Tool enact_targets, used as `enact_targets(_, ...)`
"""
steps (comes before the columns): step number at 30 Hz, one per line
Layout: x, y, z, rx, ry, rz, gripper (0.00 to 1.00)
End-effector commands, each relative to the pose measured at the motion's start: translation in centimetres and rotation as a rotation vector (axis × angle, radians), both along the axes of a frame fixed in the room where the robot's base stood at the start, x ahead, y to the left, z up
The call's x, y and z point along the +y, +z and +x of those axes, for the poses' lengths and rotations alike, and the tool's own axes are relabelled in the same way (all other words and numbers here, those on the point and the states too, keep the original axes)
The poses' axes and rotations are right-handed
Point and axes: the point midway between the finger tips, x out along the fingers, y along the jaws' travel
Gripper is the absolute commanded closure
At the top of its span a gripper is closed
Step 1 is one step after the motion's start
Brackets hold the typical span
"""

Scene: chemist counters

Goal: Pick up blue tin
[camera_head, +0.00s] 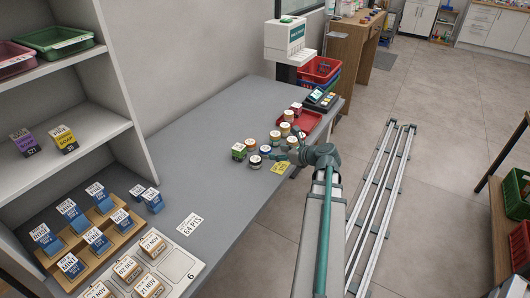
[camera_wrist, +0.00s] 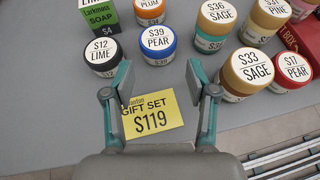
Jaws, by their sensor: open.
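A blue tin (camera_wrist: 159,55) with a white lid reading S39 PEAR stands on the grey counter, just beyond my fingertips in the wrist view. In the head view the blue tin (camera_head: 265,151) sits within a group of tins. My gripper (camera_wrist: 160,78) is open and empty, its fingers spread to either side of the near space before the blue tin. In the head view my gripper (camera_head: 288,156) is low over the counter's right edge. A dark tin (camera_wrist: 104,65) reading S12 LIME stands left of the blue tin, close to my left finger.
A yellow gift set card (camera_wrist: 150,115) lies between my fingers. A gold tin (camera_wrist: 243,84) reading S33 SAGE stands to the right. An orange tin (camera_wrist: 150,17) is behind, and a green soap box (camera_wrist: 99,18) is at back left.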

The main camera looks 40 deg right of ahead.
Motion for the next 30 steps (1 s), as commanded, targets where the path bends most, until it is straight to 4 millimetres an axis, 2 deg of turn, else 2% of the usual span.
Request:
enact_targets(8, 0.3, -0.9, 1.7, 0.001, 0.003, -0.001, 0.43)
enact_targets(16, 0.8, -2.6, 4.8, 0.002, 0.003, -0.001, 0.43)
enact_targets(24, 1.0, -2.9, 5.1, 0.001, 0.002, -0.001, 0.43)
enact_targets(25, 1.0, -2.9, 5.1, 0.001, 0.002, -0.001, 0.44)
enact_targets(30, 1.0, -2.8, 5.1, 0.001, 0.002, -0.001, 0.73)
